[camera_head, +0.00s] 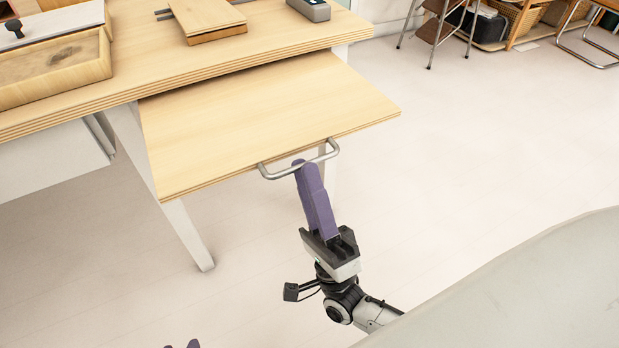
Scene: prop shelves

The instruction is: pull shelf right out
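The right shelf (262,118) is a light wooden board under the tabletop, and it sticks out well past the table's front edge. A silver bar handle (272,174) is fixed to its front edge. My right gripper (300,164) has purple fingers that look closed together, with their tips at the middle of the handle bar. The upper finger covers part of the bar and hides the lower one.
The wooden tabletop (270,38) above carries a wooden tray (62,65), a small board (208,18) and a grey device (309,9). A white table leg (188,232) stands below left of the shelf. The pale floor (490,140) to the right is clear. Stools stand far back.

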